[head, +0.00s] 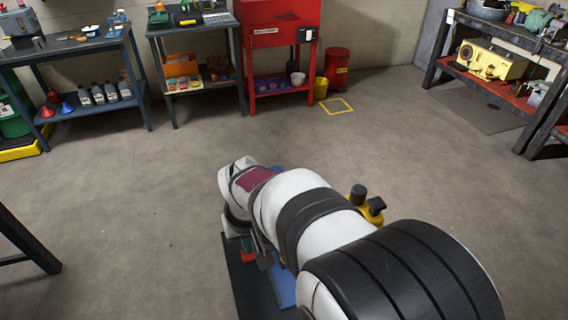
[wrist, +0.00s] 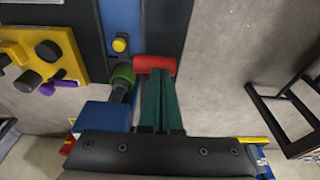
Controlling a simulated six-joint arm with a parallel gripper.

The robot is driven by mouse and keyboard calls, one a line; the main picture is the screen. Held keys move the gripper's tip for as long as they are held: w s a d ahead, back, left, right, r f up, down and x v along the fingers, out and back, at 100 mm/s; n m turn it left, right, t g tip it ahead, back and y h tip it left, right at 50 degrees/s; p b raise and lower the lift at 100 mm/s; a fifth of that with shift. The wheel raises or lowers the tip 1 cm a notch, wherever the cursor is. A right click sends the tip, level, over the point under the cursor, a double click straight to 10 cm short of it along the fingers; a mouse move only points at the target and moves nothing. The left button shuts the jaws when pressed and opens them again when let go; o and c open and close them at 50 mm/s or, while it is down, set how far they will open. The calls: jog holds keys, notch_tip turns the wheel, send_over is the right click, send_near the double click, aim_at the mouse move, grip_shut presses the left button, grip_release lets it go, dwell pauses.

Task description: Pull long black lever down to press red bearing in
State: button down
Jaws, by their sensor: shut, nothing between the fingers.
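In the wrist view my gripper (wrist: 156,74) has its two green fingers shut together with nothing between them. A red cylinder (wrist: 165,63) lies crosswise at the fingertips; I cannot tell whether they touch it. Left of it is a green ring (wrist: 123,74) on a dark rod (wrist: 117,92) that runs toward a blue block (wrist: 103,116). I cannot tell whether this rod is the long black lever, or whether the red cylinder is the red bearing. In the head view my arm covers most of the work area.
A yellow plate with black knobs (wrist: 68,47) and a purple part (wrist: 48,88) are at left in the wrist view. A yellow button (wrist: 120,44) sits on a blue strip (wrist: 119,18). Shelves, a red cabinet (head: 282,40) and a workbench (head: 440,50) stand far back beyond open floor.

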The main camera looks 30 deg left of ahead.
jog(key=shift+f, duration=0.95)
jog(key=shift+w+a+f, duration=0.1)
jog(key=shift+w+f, duration=0.05)
jog(key=shift+f, duration=0.35)
notch_tip(320, 180, up, 17)
jog(key=shift+r, duration=0.15)
dwell(1.1)
